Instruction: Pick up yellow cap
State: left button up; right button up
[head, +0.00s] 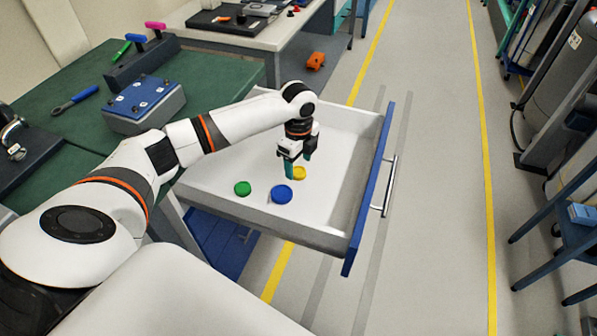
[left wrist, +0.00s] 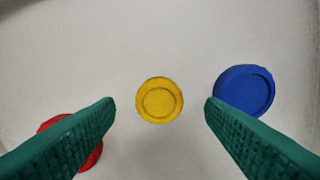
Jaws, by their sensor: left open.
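The yellow cap (head: 300,173) lies in the open drawer, beside and partly behind my left gripper (head: 301,171) in the head view. In the left wrist view the yellow cap (left wrist: 160,101) is round with a raised rim and sits between and beyond the two green fingertips. The fingers of my left gripper (left wrist: 160,112) are spread apart with nothing between them. The gripper points down into the drawer; I cannot tell its exact height above the cap. My right gripper is not in view.
The drawer (head: 330,238) has a blue front and also holds a blue cap (head: 281,194) and a green cap (head: 242,188). A red cap (left wrist: 72,142) is partly hidden behind the left finger in the wrist view. A green-topped bench (head: 215,78) adjoins the drawer.

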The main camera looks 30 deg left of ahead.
aim_at(298, 171)
pick_arm(q)
notch_tip(298, 171, down, 2)
jog(key=shift+f, duration=0.15)
jog(key=c, duration=1)
jog(key=shift+c, duration=0.2)
notch_tip(298, 171, up, 10)
